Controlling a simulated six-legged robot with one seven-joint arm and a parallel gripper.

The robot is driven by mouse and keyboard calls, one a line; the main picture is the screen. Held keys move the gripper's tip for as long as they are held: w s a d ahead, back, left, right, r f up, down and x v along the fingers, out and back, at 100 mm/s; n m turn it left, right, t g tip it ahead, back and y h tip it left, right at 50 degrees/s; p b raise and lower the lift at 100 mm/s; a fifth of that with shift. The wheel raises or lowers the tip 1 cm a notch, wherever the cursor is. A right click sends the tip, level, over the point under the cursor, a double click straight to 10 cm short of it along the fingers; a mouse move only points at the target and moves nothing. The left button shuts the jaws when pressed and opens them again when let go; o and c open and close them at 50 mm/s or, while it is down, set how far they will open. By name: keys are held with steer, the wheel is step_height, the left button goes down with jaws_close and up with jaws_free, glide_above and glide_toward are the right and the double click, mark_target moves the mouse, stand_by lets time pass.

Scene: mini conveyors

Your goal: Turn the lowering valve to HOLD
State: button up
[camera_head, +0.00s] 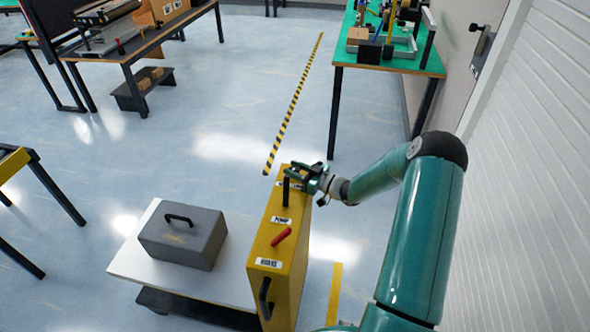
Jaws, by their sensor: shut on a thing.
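A yellow cabinet (277,262) stands upright at the middle bottom. On its top face are a black upright lever (286,190), a red lever (281,237) lying slantwise, and white labels. The middle label (282,221) seems to read PUMP; the lower label (269,263) is too small to read. My gripper (299,178) is at the far end of the cabinet, shut on the black lever, which I take to be the lowering valve. A label behind this lever is partly hidden, so I cannot read the valve's position.
A grey box with a handle (182,240) sits on a low white platform (135,262) left of the cabinet. A black handle (265,298) is on the cabinet's near side. A green table (390,62) stands behind, and a ribbed white wall (540,170) is close on the right.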

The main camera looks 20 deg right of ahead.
steer(key=shift+m+t+h, duration=1)
steer(key=shift+m+h, duration=0.2)
steer(key=shift+h, duration=0.4)
steer(key=o, duration=1)
steer(key=shift+c, duration=0.2)
steer(key=shift+s, duration=0.15)
steer(key=v, duration=1.3)
steer(key=shift+s+d, duration=0.15)
steer(key=shift+s, duration=0.1)
steer(key=shift+w+r, duration=0.1)
steer(key=shift+r, duration=0.05)
